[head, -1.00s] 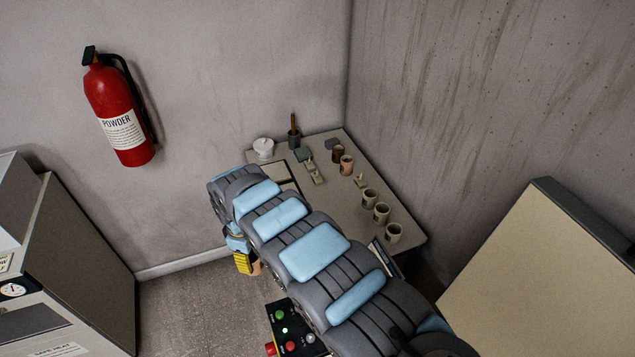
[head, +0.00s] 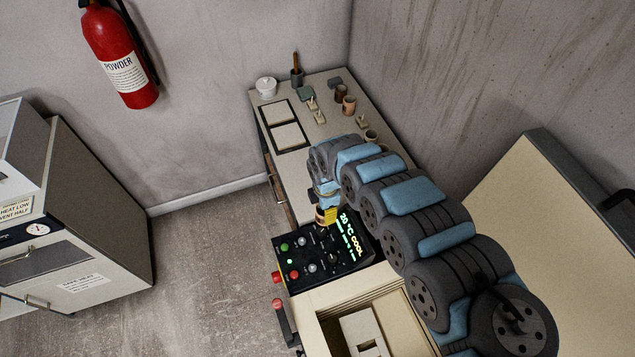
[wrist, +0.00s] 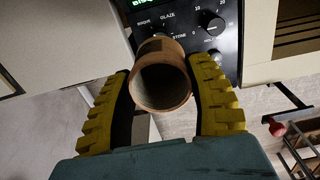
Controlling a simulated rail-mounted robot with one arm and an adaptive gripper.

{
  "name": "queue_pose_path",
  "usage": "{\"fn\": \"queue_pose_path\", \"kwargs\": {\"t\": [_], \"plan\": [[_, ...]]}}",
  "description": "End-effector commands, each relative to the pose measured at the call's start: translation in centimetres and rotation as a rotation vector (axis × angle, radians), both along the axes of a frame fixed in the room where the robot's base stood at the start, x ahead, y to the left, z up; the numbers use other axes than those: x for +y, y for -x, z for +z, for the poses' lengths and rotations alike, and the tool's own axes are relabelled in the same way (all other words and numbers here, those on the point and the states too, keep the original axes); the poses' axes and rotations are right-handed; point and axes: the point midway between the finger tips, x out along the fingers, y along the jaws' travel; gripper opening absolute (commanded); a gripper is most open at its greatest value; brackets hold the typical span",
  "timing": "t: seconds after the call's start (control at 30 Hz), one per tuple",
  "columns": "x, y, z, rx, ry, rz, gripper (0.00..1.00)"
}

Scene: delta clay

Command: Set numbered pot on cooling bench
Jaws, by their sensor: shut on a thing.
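My gripper (wrist: 160,66) is shut on a tan, open-topped pot (wrist: 163,92). In the wrist view the pot's round mouth faces the camera, and a yellow ribbed finger lies on each side. No number on it can be read. In the head view my gripper (head: 326,214) is small and partly hidden by my arm, just beyond the black control panel. The bench (head: 325,132) stands in the back corner, past my gripper. Two dark-outlined squares (head: 287,136) mark its left side. I cannot tell which one is meant for the pot.
The bench holds a white lidded jar (head: 266,87), brown cups (head: 348,105) and small cone stands (head: 361,121). My arm covers its front right. The control panel (head: 318,258) and an open kiln (head: 345,300) are in front.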

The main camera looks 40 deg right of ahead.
Motion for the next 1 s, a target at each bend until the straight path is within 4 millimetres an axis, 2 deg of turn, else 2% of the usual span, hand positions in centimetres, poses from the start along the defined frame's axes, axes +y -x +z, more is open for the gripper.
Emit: {"fn": "queue_pose_path", "kwargs": {"t": [0.03,1.0], "plan": [[-0.2,-0.3,-0.9,-0.001,0.0,-0.001,0.17],[-3.0,-5.6,-3.6,0.004,-0.001,-0.002,0.17]]}}
